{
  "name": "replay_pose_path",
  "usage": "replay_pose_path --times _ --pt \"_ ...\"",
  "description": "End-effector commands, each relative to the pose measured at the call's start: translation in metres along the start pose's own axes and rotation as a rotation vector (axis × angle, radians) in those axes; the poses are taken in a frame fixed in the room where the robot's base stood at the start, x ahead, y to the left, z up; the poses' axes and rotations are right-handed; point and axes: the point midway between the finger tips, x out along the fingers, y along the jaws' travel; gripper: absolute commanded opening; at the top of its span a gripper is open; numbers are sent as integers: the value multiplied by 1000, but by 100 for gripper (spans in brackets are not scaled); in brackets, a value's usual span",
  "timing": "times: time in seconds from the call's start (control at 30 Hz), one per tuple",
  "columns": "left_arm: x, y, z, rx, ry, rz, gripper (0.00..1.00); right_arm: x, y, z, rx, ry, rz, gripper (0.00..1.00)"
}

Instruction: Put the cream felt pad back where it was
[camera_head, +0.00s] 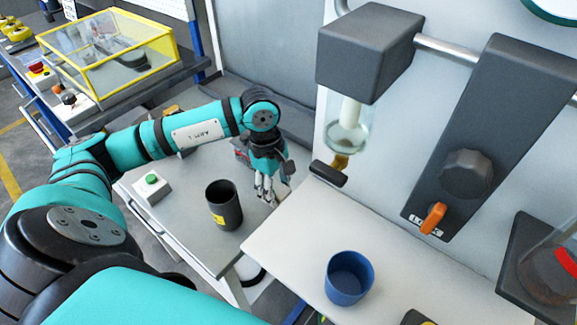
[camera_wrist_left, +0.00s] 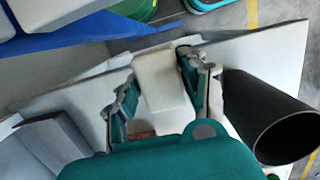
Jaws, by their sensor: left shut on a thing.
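The cream felt pad (camera_wrist_left: 160,78) is a pale block between the two fingers of my left gripper (camera_wrist_left: 157,88) in the left wrist view. The fingers close on it from both sides. In the head view my left gripper (camera_head: 268,194) points down over the grey table (camera_head: 205,245), to the right of a black cup; the pad is mostly hidden there by the fingers. I cannot tell whether the pad touches the table. My right gripper is in neither view.
The black cup (camera_head: 224,207) with a yellow label stands close to the left gripper. A green-button box (camera_head: 152,188) is further left. A blue cup (camera_head: 348,280) stands on the white surface (camera_head: 300,246) at the right, below a wall-mounted dark machine (camera_head: 368,50).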

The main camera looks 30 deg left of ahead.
Motion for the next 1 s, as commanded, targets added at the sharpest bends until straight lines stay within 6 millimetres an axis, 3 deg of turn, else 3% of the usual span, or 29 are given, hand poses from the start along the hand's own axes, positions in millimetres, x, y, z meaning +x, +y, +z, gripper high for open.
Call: replay_pose_path --times 0.2,0.4,0.6,0.87,1.0 --pt "-3 56 -24 -3 -3 -1 13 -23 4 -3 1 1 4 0" --pt "1 92 -41 -1 -2 -1 13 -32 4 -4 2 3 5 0" --pt "5 101 -47 2 -1 -3 13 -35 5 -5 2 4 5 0" --pt "35 100 -52 -1 -2 -4 13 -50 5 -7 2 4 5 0" --pt "38 101 -53 1 0 0 13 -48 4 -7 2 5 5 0"
